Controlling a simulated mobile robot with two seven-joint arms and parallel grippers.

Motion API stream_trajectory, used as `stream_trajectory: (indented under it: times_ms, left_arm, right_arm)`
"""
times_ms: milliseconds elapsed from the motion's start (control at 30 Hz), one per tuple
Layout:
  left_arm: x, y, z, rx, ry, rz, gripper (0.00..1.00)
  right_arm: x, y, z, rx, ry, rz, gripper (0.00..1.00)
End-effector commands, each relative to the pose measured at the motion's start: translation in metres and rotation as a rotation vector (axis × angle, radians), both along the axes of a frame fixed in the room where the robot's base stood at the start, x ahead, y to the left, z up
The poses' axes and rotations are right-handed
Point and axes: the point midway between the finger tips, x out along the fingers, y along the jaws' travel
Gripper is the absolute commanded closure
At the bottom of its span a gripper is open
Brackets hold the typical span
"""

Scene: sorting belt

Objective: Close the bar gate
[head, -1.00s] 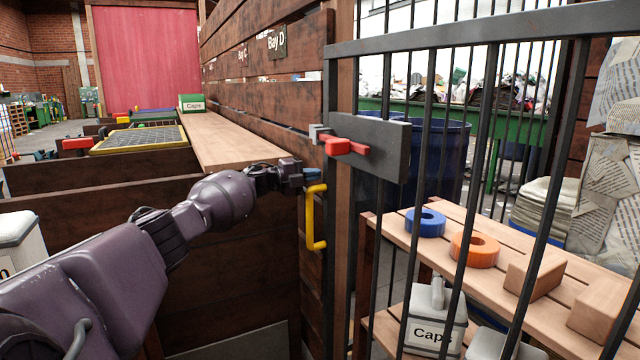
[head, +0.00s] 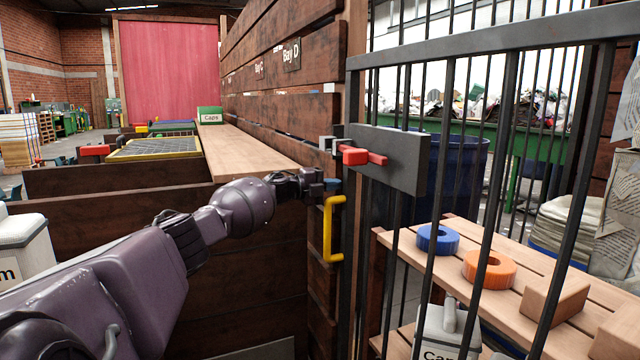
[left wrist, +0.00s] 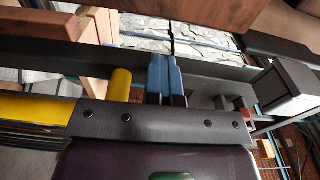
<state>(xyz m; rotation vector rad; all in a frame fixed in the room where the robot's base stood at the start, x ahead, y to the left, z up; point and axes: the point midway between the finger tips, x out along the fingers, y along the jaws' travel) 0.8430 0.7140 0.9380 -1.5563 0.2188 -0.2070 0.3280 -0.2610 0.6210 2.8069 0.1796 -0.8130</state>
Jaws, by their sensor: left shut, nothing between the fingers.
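The bar gate (head: 492,45) is a dark metal frame with upright bars, on the right of the head view. Its latch edge stands beside the wooden bay wall; I cannot tell whether it is fully shut. A grey plate (head: 405,165) carries a red latch (head: 356,157), beside a small grey catch (head: 327,145). The yellow handle (head: 327,230) hangs below. My left gripper (head: 332,185) is shut and empty, its blue fingertips at the handle's upper end. The left wrist view shows the fingertips (left wrist: 165,75) beside the yellow handle (left wrist: 119,84); contact is unclear. My right gripper is not in view.
Behind the bars, a wooden shelf (head: 462,235) holds a blue ring (head: 438,240), an orange ring (head: 489,270) and wooden blocks. A blue barrel (head: 462,165) stands behind. The bay wall (head: 285,105) and a wooden ledge (head: 235,148) lie left of the gate.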

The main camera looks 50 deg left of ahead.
Motion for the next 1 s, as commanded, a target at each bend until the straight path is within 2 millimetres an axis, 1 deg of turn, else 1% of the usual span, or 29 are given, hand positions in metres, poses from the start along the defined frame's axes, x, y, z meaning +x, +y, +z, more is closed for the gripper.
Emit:
stream_trajectory:
  times_ms: [33,233,400,500,733,1000]
  left_arm:
    - [0.002,0.001,0.021,-0.010,-0.037,0.019,1.00]
    - [-0.010,0.004,0.026,-0.010,-0.041,0.017,1.00]
    - [-0.027,0.009,0.027,-0.008,-0.040,0.018,1.00]
    - [-0.038,0.012,0.024,-0.006,-0.034,0.015,1.00]
    - [-0.064,0.019,0.019,-0.004,-0.026,0.015,1.00]
    - [-0.096,0.028,0.017,-0.001,-0.020,0.011,1.00]
  right_arm:
    - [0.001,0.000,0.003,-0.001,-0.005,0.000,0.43]
    - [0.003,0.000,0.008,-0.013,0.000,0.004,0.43]
    - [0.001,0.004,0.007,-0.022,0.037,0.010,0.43]
    - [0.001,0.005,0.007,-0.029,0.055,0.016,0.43]
    - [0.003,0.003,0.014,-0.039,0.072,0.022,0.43]
    - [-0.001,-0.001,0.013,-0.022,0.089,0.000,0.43]
